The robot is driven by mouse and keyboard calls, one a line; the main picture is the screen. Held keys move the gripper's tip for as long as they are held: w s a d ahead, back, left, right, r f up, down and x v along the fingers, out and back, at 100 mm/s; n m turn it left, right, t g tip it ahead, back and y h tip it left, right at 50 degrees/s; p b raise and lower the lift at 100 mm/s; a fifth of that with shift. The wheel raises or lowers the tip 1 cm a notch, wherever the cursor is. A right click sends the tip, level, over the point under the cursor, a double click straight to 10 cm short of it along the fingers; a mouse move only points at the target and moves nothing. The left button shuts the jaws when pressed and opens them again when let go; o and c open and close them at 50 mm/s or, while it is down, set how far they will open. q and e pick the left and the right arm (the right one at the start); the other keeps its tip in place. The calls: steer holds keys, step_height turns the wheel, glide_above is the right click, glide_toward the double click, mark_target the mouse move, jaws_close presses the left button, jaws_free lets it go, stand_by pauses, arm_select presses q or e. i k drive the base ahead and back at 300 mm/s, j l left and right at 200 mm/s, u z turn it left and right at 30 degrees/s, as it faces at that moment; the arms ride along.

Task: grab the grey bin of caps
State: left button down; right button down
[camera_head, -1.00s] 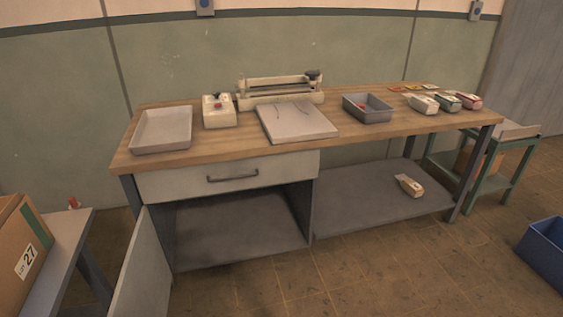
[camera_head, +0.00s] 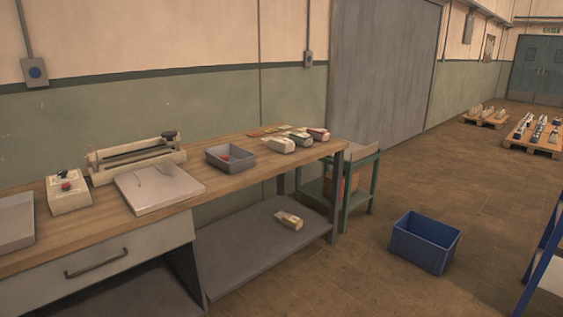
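The grey bin (camera_head: 240,164) is a small rectangular open box on the wooden workbench, right of the middle of its top. Something small and red, likely caps (camera_head: 225,157), shows inside it; the rest of its contents is hard to make out. Neither of my grippers shows in the head view.
A blue crate (camera_head: 425,242) stands on the floor at right. Floor between is clear.

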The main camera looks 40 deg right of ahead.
mark_target(230, 158)
steer(key=z, duration=0.85)
steer(key=i+l+u, duration=0.15)
steer(key=u, duration=0.3)
steer(key=i+l+u, duration=0.1)
steer(key=u, duration=0.35)
steer(key=i+l+u, duration=0.1)
steer(key=l+u, duration=0.25)
steer(key=u, duration=0.15)
